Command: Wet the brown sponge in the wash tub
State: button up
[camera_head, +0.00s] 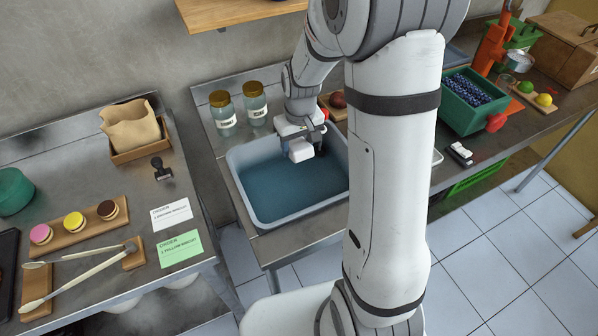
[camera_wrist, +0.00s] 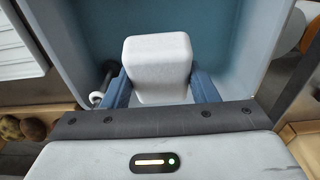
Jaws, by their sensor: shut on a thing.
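The wash tub (camera_head: 310,211) is a pale grey basin set in the steel counter, with blue water (camera_head: 285,188) in it. My gripper (camera_wrist: 158,88) is over the tub and shut on a pale white block with rounded edges (camera_wrist: 158,62). The blue fingers press on its two sides. In the head view the white block (camera_head: 300,151) shows below my wrist, above the water; I cannot tell whether it touches it. In the wrist view the tub's walls rise on both sides of the block. I see no brown sponge in either view.
Two lidded jars (camera_head: 222,112) stand behind the tub. A dark red ball (camera_head: 338,100) is close behind my wrist. A green crate (camera_head: 470,122) of dark berries stands to the right. My arm hides part of the tub's right side.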

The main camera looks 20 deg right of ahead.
aim_at(297, 143)
jog(key=shift+r+p, duration=1.25)
jog(key=shift+r, duration=0.75)
